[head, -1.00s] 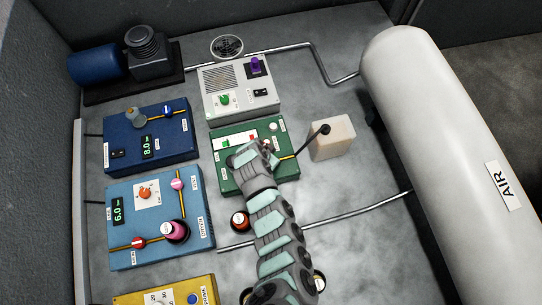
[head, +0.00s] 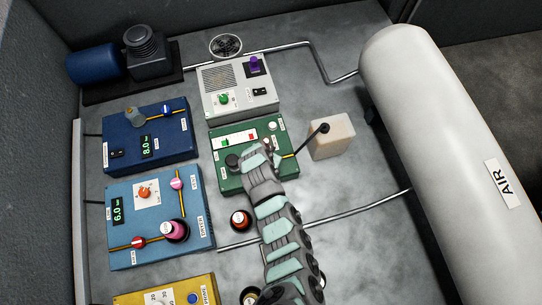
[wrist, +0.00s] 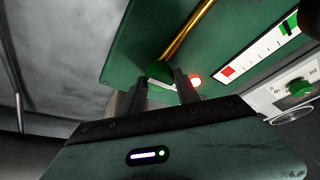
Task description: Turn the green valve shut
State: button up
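The green valve (wrist: 160,69) is a round green handle with a white stripe, at the end of a brass pipe (wrist: 187,35) on the green panel. In the wrist view it shows at and just beyond my fingertips. My gripper (wrist: 160,78) has its two dark fingers apart, one on each side of the handle; contact is not clear. In the head view my gripper (head: 262,153) is over the right part of the green panel (head: 226,183) and hides the valve.
The green panel also carries a dark knob (head: 233,161), a red-and-green strip (head: 236,138) and a white button (head: 272,126). A beige block (head: 332,138) with a dark lever stands close on the right. A grey box (head: 240,105) sits behind, blue panels to the left.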

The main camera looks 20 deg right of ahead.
jog(key=o, duration=0.4)
jog(key=shift+r, duration=0.1)
jog(key=shift+a+r, duration=0.1)
jog(key=shift+r, duration=0.15)
jog(key=shift+b+v, duration=1)
jog(key=shift+v, duration=4)
jog(key=shift+a, duration=0.1)
